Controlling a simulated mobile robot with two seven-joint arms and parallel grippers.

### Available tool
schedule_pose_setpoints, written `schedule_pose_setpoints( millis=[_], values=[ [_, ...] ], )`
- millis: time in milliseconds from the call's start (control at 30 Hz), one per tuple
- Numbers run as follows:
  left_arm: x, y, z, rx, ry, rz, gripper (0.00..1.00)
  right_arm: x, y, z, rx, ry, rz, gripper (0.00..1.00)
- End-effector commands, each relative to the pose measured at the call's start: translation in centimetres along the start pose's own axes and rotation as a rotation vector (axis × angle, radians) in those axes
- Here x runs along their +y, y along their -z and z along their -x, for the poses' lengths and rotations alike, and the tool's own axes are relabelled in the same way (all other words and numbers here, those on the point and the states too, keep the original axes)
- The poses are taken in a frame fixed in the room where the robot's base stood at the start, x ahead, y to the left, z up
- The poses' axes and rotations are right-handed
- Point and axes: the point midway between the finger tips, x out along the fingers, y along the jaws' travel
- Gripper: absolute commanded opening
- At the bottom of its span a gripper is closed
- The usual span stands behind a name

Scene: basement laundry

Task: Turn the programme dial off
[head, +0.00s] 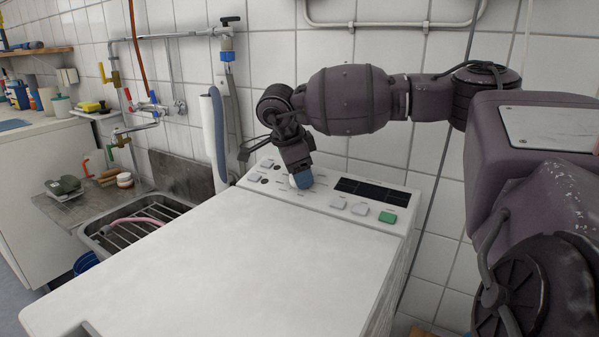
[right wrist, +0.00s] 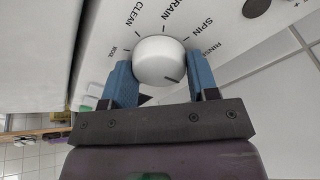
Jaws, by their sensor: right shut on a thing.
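The programme dial (right wrist: 160,58) is a round white knob on the washing machine's panel. In the right wrist view it sits between the blue fingers of my right gripper (right wrist: 159,66), which are shut on its two sides. A dark mark on the knob points down and slightly right in that view, towards the gripper's body. The printed words around it include CLEAN, SPIN and a partly cut one ending in RAIN. In the head view my right gripper (head: 302,178) reaches down to the panel and mostly hides the dial (head: 293,182). My left gripper is not in view.
The panel also has a dark display (head: 370,190), pale buttons (head: 360,209) and a green button (head: 388,217). The machine's white top (head: 215,255) is clear. A sink with a rack (head: 140,222) stands at the left, and a tiled wall rises behind.

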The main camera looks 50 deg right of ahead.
Motion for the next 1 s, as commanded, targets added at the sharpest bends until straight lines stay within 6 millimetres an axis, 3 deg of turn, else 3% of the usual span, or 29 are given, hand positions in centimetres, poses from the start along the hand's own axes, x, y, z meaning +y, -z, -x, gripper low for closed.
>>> schedule_pose_setpoints(
  millis=[633,667,800,1000],
  values=[
    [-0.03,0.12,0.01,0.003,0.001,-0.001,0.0,-0.02,-0.05,0.05,-0.005,-0.005,-0.055,0.3],
    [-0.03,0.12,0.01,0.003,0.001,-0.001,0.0,-0.02,-0.05,0.05,-0.005,-0.005,-0.055,0.59],
    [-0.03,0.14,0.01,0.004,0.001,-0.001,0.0,-0.01,-0.04,0.04,-0.004,-0.005,-0.055,0.79],
    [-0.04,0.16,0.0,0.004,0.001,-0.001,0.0,-0.01,-0.02,0.03,-0.003,-0.006,-0.054,0.79]
  ],
)
